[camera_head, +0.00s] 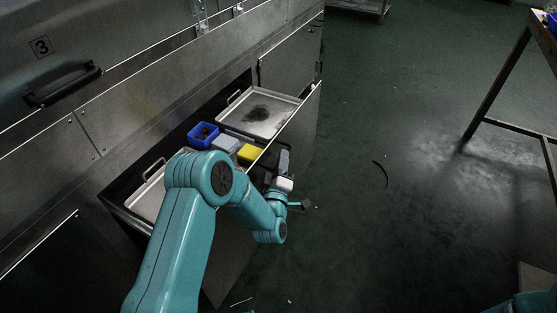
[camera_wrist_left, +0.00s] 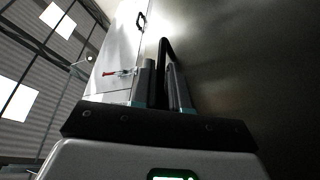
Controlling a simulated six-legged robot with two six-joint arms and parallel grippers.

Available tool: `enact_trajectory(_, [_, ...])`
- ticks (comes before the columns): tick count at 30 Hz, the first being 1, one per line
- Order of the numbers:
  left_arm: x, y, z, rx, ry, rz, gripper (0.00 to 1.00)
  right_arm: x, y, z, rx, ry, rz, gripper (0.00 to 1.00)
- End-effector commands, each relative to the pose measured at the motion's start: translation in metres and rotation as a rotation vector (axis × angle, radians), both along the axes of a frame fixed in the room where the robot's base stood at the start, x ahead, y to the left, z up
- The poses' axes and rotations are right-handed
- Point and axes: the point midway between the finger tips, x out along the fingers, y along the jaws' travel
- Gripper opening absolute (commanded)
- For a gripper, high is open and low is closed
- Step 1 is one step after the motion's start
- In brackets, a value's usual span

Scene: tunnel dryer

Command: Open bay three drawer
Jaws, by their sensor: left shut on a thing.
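The bay three drawer (camera_head: 300,120) stands pulled out below a panel marked 3 (camera_head: 41,47) in the head view. My left gripper (camera_head: 284,162) is at the outer side of the drawer front, with my teal arm reaching over the drawer. In the left wrist view, the two grey fingers (camera_wrist_left: 163,88) are shut on a black bar handle (camera_wrist_left: 165,52) on a metal face. The drawer front hides this handle in the head view. My right gripper is out of view.
The drawer holds a metal tray (camera_head: 283,103) with a dark patch, a second tray (camera_head: 150,201), a blue bin (camera_head: 203,135), a grey box (camera_head: 226,143) and a yellow box (camera_head: 250,153). Another black handle (camera_head: 63,84) is on the panel above. Green floor is open to the right, before a table (camera_head: 497,85).

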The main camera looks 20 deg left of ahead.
Motion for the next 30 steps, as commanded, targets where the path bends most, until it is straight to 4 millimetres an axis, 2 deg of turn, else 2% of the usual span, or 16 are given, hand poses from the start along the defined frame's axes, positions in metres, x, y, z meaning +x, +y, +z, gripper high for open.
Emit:
enact_trajectory(11, [0.001,0.002,0.001,0.0,-0.003,0.0,0.0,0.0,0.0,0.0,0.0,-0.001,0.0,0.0])
enact_trajectory(12, [0.001,0.002,0.001,0.0,-0.003,0.0,0.18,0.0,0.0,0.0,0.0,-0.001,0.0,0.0])
enact_trajectory(13, [0.001,0.002,0.001,0.0,-0.003,0.0,0.21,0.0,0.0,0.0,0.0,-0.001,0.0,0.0])
enact_trajectory(22, [-0.002,-0.001,0.0,-0.001,-0.001,-0.001,0.21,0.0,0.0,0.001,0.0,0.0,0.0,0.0])
enact_trajectory(26, [-0.018,-0.006,-0.002,0.0,0.002,-0.001,0.21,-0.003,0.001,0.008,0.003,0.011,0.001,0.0])
enact_trajectory(30, [-0.043,-0.013,-0.007,-0.001,0.003,-0.001,0.21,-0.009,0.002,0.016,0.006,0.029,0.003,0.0])
